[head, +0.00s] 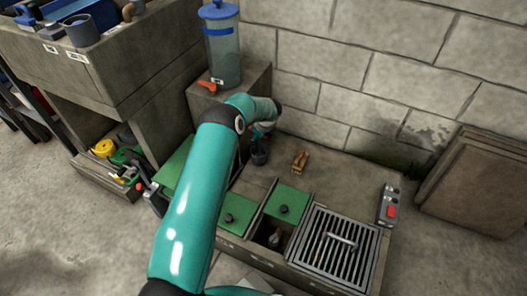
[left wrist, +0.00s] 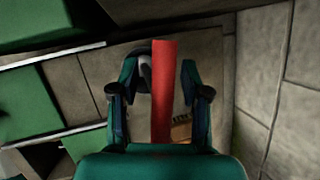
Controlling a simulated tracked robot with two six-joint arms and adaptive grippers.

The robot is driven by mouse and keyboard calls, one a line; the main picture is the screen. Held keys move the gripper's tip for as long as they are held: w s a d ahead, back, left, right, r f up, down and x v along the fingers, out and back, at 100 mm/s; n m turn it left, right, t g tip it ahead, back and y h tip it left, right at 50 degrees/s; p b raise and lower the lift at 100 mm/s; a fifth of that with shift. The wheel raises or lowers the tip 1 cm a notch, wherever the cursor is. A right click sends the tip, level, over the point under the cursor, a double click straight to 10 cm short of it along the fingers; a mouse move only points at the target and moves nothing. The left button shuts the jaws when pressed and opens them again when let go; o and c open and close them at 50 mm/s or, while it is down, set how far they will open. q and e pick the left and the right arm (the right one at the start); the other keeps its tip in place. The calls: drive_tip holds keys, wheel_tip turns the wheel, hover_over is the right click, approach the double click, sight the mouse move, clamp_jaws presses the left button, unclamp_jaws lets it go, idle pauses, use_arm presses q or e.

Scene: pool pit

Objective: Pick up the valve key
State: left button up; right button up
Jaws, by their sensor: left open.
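My left gripper (head: 259,152) is over the grey ledge by the block wall, partly hidden by its own arm. In the left wrist view this gripper (left wrist: 160,68) is open, its two fingers apart. A long red bar (left wrist: 164,90) stands between the fingers in that view, with gaps on both sides; it may be the valve key. Whether the bar touches anything cannot be told, and its lower end is hidden by the gripper body. A T-shaped tool (head: 341,240) lies on the drain grate in the head view. My right gripper does not show.
A small brown wooden object (head: 300,161) lies on the ledge right of the gripper. Green lids (head: 289,203) cover pits in front. A clear container with a blue lid (head: 222,45) stands behind. A grey box with a red button (head: 390,205) is at right.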

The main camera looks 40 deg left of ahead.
use_arm(q)
drive_tip(key=shift+a+f, duration=0.1)
clamp_jaws()
drive_tip(key=shift+w, duration=0.15)
idle(0.4)
